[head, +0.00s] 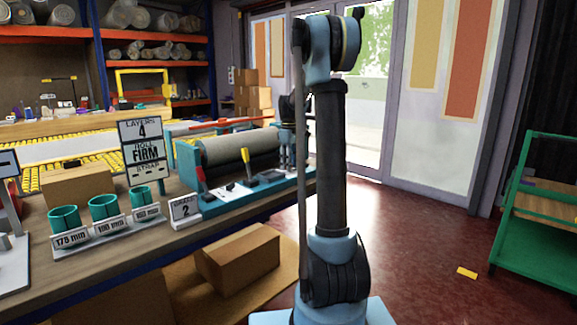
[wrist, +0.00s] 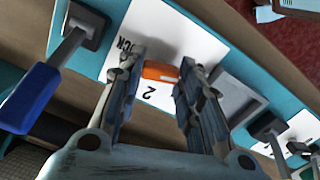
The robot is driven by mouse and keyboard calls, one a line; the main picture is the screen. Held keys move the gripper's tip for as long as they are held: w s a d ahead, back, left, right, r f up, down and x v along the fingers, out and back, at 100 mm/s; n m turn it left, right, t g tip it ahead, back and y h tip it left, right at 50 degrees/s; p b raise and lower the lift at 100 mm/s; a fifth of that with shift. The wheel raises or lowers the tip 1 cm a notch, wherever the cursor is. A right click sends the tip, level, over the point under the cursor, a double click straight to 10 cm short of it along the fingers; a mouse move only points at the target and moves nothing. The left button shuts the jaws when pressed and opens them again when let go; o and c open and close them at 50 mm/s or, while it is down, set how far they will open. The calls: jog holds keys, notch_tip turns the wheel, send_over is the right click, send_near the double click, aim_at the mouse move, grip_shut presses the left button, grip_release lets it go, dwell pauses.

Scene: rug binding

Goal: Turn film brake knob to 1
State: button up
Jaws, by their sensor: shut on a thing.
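The film brake knob looks to be the orange knob (wrist: 160,72) in the wrist view. It sits on a white plate (wrist: 172,38) marked with a "2" and a partly covered word ending in "CK"; no "1" is readable there. My gripper (wrist: 161,66) is shut on the orange knob, one finger on each side. The fingers hide parts of the plate. In the head view the teal machine (head: 212,207) with a grey roll stands on the bench, and my arm hides its right end. A small card (head: 184,209) before it reads "2".
A lever with a blue handle (wrist: 30,98) stands left of my gripper in the wrist view. In the head view, a lever with a yellow tip (head: 246,160) rises from the machine. Teal rings (head: 65,219) stand on the bench, and a cardboard box (head: 238,259) lies below.

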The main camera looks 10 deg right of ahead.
jog(key=m, duration=0.9)
jog(key=shift+w, duration=0.1)
jog(key=shift+m, duration=0.3)
dwell(0.4)
jog(key=o, duration=1.1)
jog(key=shift+c, duration=0.2)
notch_tip(320, 180, up, 12)
jog(key=shift+f, duration=0.1)
